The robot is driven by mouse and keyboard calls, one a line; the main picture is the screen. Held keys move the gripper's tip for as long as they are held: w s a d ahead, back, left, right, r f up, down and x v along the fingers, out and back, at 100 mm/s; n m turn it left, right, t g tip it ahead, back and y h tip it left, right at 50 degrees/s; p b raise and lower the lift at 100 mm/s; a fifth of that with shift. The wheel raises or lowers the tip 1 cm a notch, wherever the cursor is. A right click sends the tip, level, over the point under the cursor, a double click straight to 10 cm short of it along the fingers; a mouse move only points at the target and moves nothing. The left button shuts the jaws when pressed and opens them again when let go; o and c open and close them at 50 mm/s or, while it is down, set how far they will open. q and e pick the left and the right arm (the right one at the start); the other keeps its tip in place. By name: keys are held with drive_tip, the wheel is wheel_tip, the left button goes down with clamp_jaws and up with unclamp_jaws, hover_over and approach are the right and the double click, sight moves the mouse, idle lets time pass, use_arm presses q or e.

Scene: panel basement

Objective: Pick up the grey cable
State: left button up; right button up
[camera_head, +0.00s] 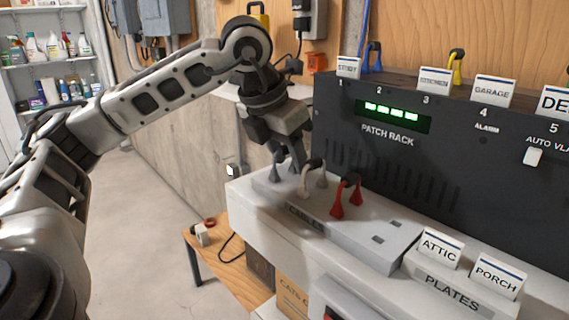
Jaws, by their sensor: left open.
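A light grey cable (304,184) stands on the cable tray (374,248) as a short arch, with a plug at each end. A red cable (338,208) stands to its right. A darker grey plug shape (277,172) shows to its left; the gripper partly hides what it belongs to. My left gripper (292,158) is open and points down over the left part of the tray, close beside the top of the light grey cable. I cannot tell whether it touches. My right gripper is not in view.
The black patch rack (470,180) rises behind the tray. A blue cable (373,56) and a yellow cable (457,68) stand on its top among name plates. ATTIC (440,248) and PORCH (497,277) plates stand right of the tray. A low wooden table (219,245) is below left.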

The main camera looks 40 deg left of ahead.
use_arm(q)
clamp_jaws()
drive_tip(key=shift+r, duration=0.1)
drive_tip(key=shift+r, duration=0.5)
drive_tip(key=r, duration=0.2)
drive_tip(key=shift+s+r+p, duration=0.2)
drive_tip(key=shift+r+p, duration=0.1)
drive_tip(key=s+r+p, duration=0.3)
drive_tip(key=s+r, duration=0.6)
drive_tip(key=s, duration=0.4)
drive_tip(key=shift+s+a+p, duration=0.35)
drive_tip(key=shift+a+p, duration=0.05)
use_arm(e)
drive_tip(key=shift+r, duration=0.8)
